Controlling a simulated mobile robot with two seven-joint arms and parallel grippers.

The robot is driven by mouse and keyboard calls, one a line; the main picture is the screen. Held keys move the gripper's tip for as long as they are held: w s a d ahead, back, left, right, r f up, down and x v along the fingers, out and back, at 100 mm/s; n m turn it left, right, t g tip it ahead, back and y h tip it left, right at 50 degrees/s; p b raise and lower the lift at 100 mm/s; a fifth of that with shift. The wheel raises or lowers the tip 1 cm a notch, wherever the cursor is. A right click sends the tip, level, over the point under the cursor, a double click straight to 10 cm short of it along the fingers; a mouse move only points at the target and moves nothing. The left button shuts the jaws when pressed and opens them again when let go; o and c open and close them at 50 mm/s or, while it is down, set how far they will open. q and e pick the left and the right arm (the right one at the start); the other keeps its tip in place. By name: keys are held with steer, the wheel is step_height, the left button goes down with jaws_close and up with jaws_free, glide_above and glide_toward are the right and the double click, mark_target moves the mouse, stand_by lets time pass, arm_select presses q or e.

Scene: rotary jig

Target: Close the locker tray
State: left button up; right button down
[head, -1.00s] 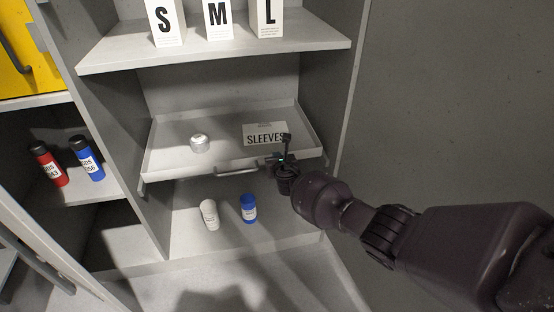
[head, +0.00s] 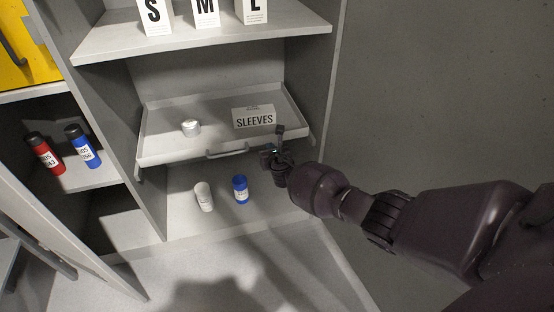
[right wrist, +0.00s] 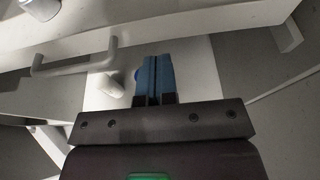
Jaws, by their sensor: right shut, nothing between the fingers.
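The locker tray (head: 168,151) is a shallow grey tray in the middle bay, sticking partly out past the left partition. Its bar handle (head: 227,152) is on the front face and also shows at the upper left in the right wrist view (right wrist: 75,66). A silver-white round lidded tin (head: 191,128) and a SLEEVES card (head: 254,118) are in the tray. My right gripper (head: 273,148) is at the tray's front, right of the handle. Its blue-padded fingers (right wrist: 156,78) are together and empty. Whether they touch the tray front is unclear. My left gripper is not in view.
Below the tray stand a white bottle (head: 203,197) and a blue bottle (head: 240,190). Red (head: 44,153) and blue (head: 83,147) bottles stand on the left shelf. S, M and L boxes (head: 206,12) stand above. An open door (head: 75,235) is at lower left.

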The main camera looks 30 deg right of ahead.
arm_select(q)
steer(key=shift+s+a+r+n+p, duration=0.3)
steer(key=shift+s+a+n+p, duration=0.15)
steer(key=shift+p, duration=1.15)
arm_select(e)
steer(key=v, duration=0.7)
steer(key=shift+s, duration=0.2)
